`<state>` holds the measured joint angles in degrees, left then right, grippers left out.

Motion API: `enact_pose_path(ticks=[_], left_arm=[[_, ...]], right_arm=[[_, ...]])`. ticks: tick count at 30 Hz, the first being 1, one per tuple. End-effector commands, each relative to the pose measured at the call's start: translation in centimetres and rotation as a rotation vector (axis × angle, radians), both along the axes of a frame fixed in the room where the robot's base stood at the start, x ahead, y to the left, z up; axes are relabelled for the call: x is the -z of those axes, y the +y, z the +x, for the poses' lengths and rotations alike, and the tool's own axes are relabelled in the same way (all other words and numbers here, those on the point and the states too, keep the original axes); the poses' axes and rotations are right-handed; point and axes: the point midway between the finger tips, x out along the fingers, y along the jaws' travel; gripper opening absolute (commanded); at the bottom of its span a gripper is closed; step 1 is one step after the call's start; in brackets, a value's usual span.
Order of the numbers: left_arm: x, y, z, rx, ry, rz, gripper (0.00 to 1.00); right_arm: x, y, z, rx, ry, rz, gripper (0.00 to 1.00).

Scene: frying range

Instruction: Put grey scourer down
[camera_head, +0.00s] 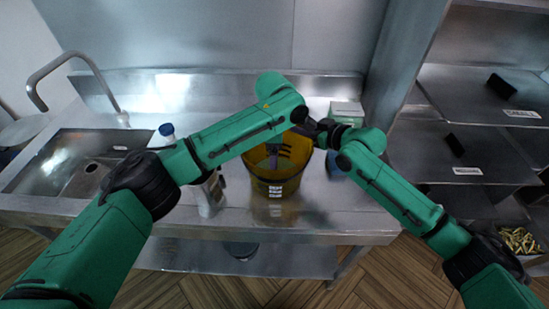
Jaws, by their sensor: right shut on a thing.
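My right gripper (302,127) is over the right rim of a yellow bucket (272,190) standing on the steel counter. It is shut on the grey scourer, which is small and mostly hidden here by the arms and the bucket rim.
The steel counter (335,212) has a sink (70,165) with a tap at left. A blue-capped bottle (167,130) stands behind my left arm and a pale green box (346,110) behind the right wrist. Shelves (480,150) with labels and dark blocks stand at right.

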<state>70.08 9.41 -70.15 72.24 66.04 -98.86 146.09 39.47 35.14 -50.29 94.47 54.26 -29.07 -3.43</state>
Motion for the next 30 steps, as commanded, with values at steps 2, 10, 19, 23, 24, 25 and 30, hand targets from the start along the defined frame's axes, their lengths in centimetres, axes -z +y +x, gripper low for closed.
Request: enact_pose_path(ticks=[2,10,19,23,24,25,30], left_arm=[[-0.1,0.0,0.0,0.000,-0.001,0.000,0.84],[-5.0,-0.1,0.1,0.002,-0.005,-0.003,0.84],[-12.3,-0.1,0.1,0.000,-0.003,0.000,0.84],[-13.2,-0.1,0.0,0.002,-0.001,0.001,0.84],[-13.3,-0.1,0.0,0.001,0.000,0.001,0.84],[-13.3,-0.1,0.0,0.001,0.000,0.000,0.84],[-13.3,0.0,0.0,0.001,0.000,0.000,0.84]], right_arm=[[0.0,0.0,0.0,0.001,0.000,-0.001,0.00],[0.0,0.0,0.0,0.001,0.000,-0.001,0.00],[0.0,0.0,0.0,0.001,0.000,0.000,0.00],[0.0,0.0,0.0,0.001,0.000,0.000,0.00],[0.0,0.0,0.0,0.001,-0.001,-0.001,0.00],[0.0,0.0,0.0,0.001,-0.001,-0.001,0.00],[0.0,0.0,0.0,0.001,-0.001,-0.001,0.30]])
